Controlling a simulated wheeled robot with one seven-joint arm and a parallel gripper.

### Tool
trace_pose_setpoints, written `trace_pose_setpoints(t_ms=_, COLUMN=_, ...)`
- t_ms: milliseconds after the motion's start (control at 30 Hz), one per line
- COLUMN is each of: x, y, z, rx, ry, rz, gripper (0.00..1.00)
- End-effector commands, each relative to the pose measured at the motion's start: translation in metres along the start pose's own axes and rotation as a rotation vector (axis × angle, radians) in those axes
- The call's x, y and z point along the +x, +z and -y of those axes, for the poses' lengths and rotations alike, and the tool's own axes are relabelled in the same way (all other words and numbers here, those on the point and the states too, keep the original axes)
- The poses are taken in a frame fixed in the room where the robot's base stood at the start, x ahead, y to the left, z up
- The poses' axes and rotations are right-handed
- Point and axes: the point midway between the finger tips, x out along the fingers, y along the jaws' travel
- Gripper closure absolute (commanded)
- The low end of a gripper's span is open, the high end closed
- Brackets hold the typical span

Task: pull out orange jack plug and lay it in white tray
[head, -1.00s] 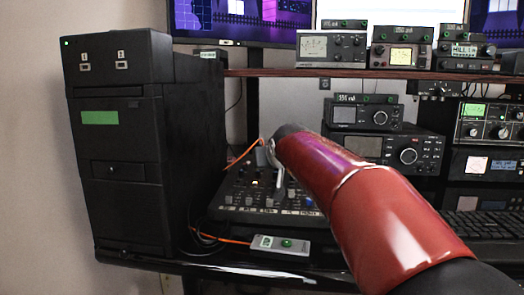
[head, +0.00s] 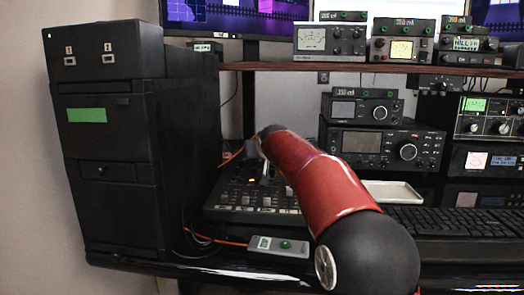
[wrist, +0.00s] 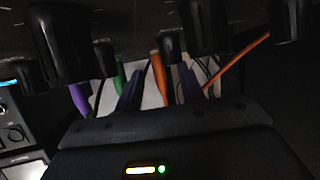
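The orange jack plug (wrist: 158,78) shows in the wrist view between the two dark fingers of my gripper (wrist: 158,90), with pale gaps on both sides of it. My gripper is open around it. In the head view my gripper (head: 262,170) is at the back of the black mixer panel (head: 228,198), largely covered by my red arm, and the plug cannot be made out there. An orange cable (head: 231,158) runs left from that spot. The white tray (head: 393,192) lies right of my arm, in front of the radio, and looks empty.
In the wrist view a green plug (wrist: 119,78) and a purple plug (wrist: 80,98) stand close by, with black knobs (wrist: 56,45) above. A black tower (head: 110,150) stands left of the mixer. A small grey box (head: 279,246) lies in front, and a keyboard (head: 455,220) lies right.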

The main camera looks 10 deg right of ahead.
Motion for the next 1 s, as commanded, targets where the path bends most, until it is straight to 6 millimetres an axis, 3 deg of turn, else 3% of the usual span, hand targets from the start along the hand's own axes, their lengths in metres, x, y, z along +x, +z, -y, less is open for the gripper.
trace_pose_setpoints(t_ms=167, x=0.000, y=0.000, z=0.000, rx=0.000, ry=0.000, rz=0.000, gripper=0.61)
trace_pose_setpoints(t_ms=500, x=0.000, y=0.000, z=0.000, rx=0.000, ry=0.000, rz=0.000, gripper=1.00)
trace_pose_setpoints(t_ms=1000, x=-0.005, y=-0.010, z=0.000, rx=0.000, ry=0.000, rz=-0.003, gripper=1.00)
